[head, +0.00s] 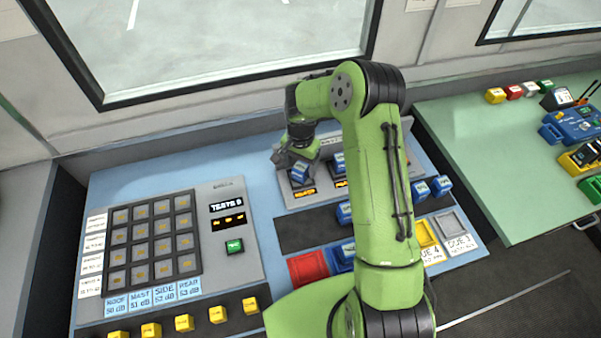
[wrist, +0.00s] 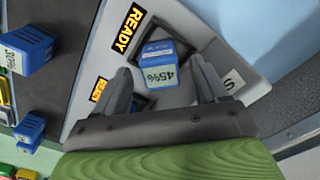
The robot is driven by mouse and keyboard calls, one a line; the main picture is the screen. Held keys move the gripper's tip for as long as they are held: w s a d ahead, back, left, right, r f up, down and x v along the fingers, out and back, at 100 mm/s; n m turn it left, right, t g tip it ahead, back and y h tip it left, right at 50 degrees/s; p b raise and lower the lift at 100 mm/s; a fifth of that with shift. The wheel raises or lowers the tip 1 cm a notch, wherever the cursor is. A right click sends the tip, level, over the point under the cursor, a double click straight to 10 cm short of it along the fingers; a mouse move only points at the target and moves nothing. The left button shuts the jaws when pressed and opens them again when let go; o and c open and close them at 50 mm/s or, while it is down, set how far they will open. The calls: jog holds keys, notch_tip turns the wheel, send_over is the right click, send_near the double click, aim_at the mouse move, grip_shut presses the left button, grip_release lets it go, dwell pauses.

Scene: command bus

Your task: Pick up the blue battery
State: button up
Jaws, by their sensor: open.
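A blue battery with a white label reading 45% (wrist: 158,64) sits at a dark slot of the grey charger panel, between my fingers in the wrist view. The same battery shows in the head view (head: 300,173), partly covered from above by my gripper (head: 293,158). My gripper (wrist: 162,78) is open, with one finger on either side of the battery and visible gaps. Other blue batteries stand nearby: one on the same panel (head: 339,163), one on the dark strip (head: 344,212), and two at the right (head: 421,191).
The grey charger panel (wrist: 95,65) has READY displays by its slots. A red tray (head: 308,267) and a yellow tray (head: 425,233) lie nearer on the blue console (head: 262,180). A button grid (head: 150,245) is at left. A green table (head: 470,150) with tools is at right.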

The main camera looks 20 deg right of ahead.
aim_at(300, 166)
notch_tip(300, 166, down, 2)
jog(key=shift+w+f, duration=0.1)
jog(key=c, duration=1.2)
jog(key=shift+o, duration=0.2)
notch_tip(300, 166, up, 10)
jog(key=shift+r+p, duration=0.1)
jog(key=shift+p, duration=0.35)
